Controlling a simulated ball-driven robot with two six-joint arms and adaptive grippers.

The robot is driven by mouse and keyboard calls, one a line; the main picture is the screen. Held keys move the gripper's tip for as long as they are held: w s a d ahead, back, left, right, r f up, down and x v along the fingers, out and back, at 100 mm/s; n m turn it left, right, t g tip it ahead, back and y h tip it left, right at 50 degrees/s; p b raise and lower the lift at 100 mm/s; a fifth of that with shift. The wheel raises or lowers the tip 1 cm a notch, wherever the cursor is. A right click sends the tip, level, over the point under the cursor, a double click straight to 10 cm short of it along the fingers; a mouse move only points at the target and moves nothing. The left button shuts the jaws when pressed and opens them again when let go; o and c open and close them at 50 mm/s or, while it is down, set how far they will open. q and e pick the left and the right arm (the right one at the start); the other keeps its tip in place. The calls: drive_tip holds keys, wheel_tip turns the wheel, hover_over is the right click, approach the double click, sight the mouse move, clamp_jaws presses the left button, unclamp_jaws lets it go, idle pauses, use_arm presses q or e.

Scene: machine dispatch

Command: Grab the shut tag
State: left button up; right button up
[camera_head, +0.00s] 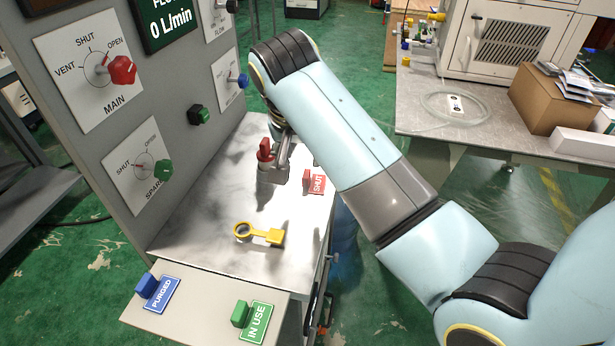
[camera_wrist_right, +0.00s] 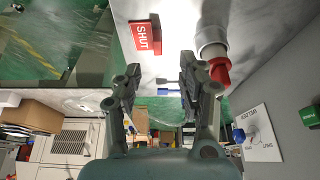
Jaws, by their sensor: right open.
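The shut tag is a red block with a red plate lettered SHUT (camera_head: 317,185). It lies on the grey worktop near its right edge, just left of my right forearm. In the right wrist view the shut tag (camera_wrist_right: 146,38) lies ahead of the fingertips, toward the left finger's side, apart from both. My right gripper (camera_wrist_right: 158,82) is open, with nothing between its fingers. In the head view it is largely hidden by my arm. My left gripper is not in view.
A red-topped grey fitting (camera_head: 265,150) stands close left of the shut tag. A yellow ring-ended piece (camera_head: 260,234) lies nearer. A blue PURGED tag (camera_head: 158,293) and green IN USE tag (camera_head: 254,320) lie on the front shelf. A knobbed panel (camera_head: 120,125) stands left.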

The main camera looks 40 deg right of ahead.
sight(306, 174)
drive_tip(key=x, duration=0.8)
drive_tip(key=shift+w+d+p, duration=0.1)
drive_tip(key=shift+d+p, duration=0.2)
drive_tip(key=shift+d, duration=0.05)
drive_tip(key=shift+c, duration=0.5)
drive_tip(key=c, duration=0.7)
